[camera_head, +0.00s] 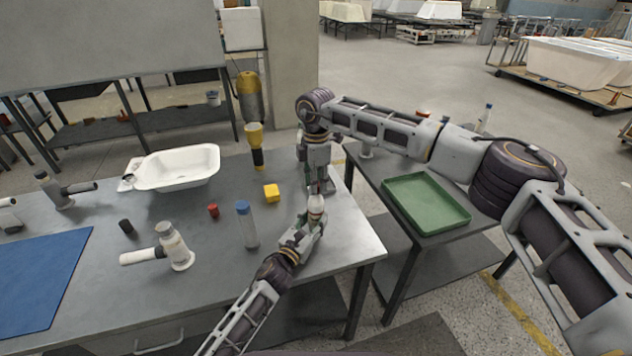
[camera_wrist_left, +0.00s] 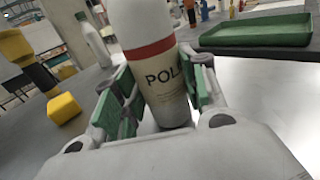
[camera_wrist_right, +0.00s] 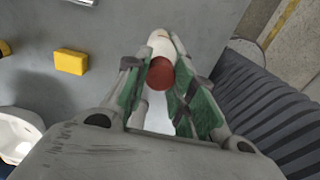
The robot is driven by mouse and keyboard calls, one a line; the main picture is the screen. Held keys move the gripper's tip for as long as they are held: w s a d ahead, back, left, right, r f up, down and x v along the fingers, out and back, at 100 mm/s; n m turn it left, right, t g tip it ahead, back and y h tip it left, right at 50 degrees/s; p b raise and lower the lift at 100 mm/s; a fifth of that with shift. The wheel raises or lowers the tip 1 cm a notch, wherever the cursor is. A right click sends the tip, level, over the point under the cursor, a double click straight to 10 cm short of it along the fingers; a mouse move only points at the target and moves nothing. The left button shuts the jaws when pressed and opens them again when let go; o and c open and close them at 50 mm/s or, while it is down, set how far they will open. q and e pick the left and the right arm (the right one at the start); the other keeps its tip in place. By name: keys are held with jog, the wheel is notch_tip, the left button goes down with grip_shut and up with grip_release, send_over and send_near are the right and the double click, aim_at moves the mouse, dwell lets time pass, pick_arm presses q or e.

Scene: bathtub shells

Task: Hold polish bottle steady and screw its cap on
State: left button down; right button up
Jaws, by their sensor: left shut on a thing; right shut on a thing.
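The polish bottle (camera_head: 316,206) stands near the right end of the grey workbench. In the left wrist view the bottle (camera_wrist_left: 160,75) is cream and white with a red band and the letters "POL"; its top is out of frame. My left gripper (camera_head: 309,223) is shut around its body. My right gripper (camera_head: 315,187) points down above the bottle and is shut on the red cap, which shows between its fingers in the right wrist view (camera_wrist_right: 161,73). The cap is at the bottle's top; I cannot tell whether it is seated on the neck.
On the workbench (camera_head: 95,290) are a yellow block (camera_head: 271,193), a blue-capped bottle (camera_head: 246,226), a small red piece (camera_head: 213,210), a yellow-black tool (camera_head: 254,148) and a white tub (camera_head: 180,168). A green tray (camera_head: 425,203) is on the side table.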

jog(key=m, duration=0.4)
jog(key=shift+m, duration=2.4)
jog(key=o, duration=0.7)
jog(key=shift+r, duration=2.25)
jog(key=shift+f, duration=0.1)
jog(key=shift+c, duration=0.5)
